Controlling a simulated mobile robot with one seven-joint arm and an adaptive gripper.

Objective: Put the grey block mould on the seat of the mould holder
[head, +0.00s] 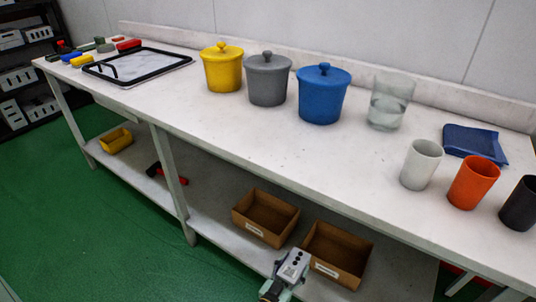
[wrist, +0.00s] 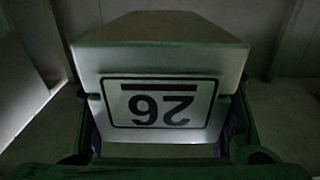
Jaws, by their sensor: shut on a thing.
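My gripper (head: 277,286) is at the bottom middle of the head view, low in front of the table. It is shut on the grey block mould (head: 296,258), which has dark round marks on its top and a small label. In the wrist view the mould (wrist: 160,58) fills the middle, with a white label reading 26 upside down. Gripper parts show at both sides of its lower part. I cannot make out a mould holder or its seat in either view.
The white table (head: 280,140) carries yellow (head: 222,70), grey (head: 267,80) and blue (head: 323,95) lidded pots, a glass (head: 390,102), several cups and a black-rimmed tray (head: 95,70). Brown boxes (head: 247,226) stand on the lower shelf (head: 205,215) near my gripper. The front middle tabletop is clear.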

